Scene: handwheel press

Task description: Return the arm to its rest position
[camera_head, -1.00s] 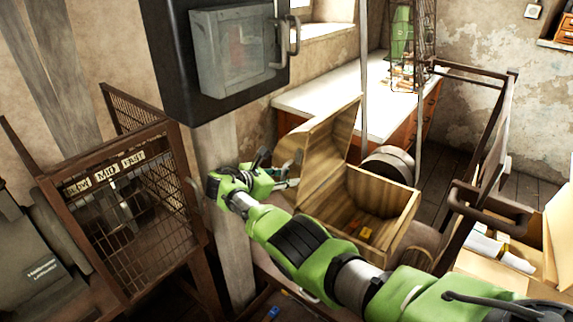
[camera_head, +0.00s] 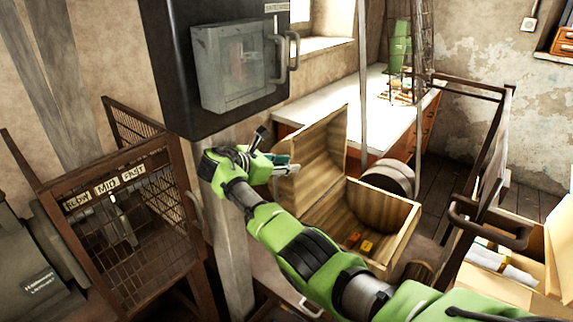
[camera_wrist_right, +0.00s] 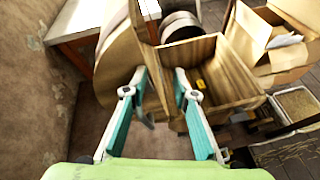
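My right arm, green with dark joints, reaches in from the lower right in the head view. Its gripper (camera_head: 288,166) is beside the raised lid of a wooden chest (camera_head: 405,222), below the grey wall box. In the right wrist view the teal fingers of the right gripper (camera_wrist_right: 162,115) are spread apart. Nothing shows held between them. The chest's lid edge and side (camera_wrist_right: 150,70) lie beyond the fingertips. My left gripper is not in view.
A dark cabinet with a grey box (camera_head: 235,65) hangs above the gripper. A wire-mesh cage (camera_head: 125,215) stands at left. A white-topped bench (camera_head: 340,106) is behind the chest. A dark-framed cart (camera_head: 480,210) and open cardboard boxes (camera_head: 560,235) are at right.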

